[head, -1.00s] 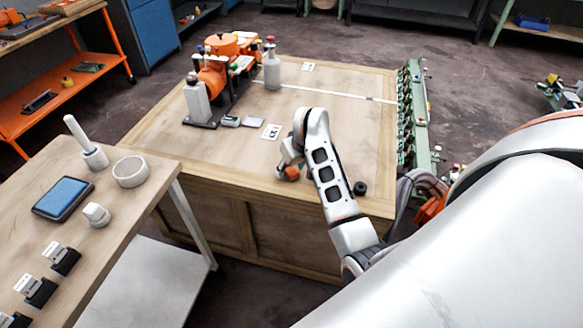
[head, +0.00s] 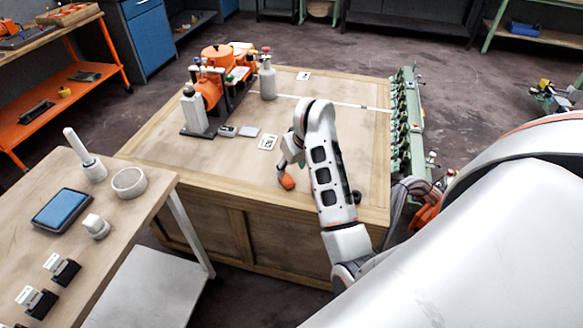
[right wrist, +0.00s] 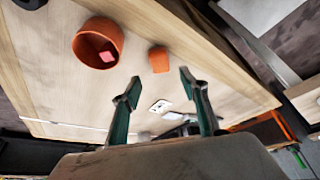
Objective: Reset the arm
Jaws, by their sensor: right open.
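My right arm (head: 325,165) reaches over the wooden workbench (head: 200,150), bent with its elbow up, and hides most of its gripper in the head view. In the right wrist view my right gripper (right wrist: 160,86) is open, its two dark green fingers spread with nothing between them. An orange cup (right wrist: 84,45) with a small reddish piece (right wrist: 107,56) inside stands beyond the fingers. A smaller orange block (right wrist: 159,60) is ahead of the gap, apart from the fingers. In the head view an orange object (head: 287,183) shows below my wrist. My left gripper is not in view.
An orange machine (head: 208,88) and a grey bottle (head: 267,80) stand at the bench's back left. A green rack (head: 402,125) lines its right edge. A side table (head: 120,225) at left holds a tablet (head: 63,208) and a white ring (head: 129,184). The bench middle is mostly clear.

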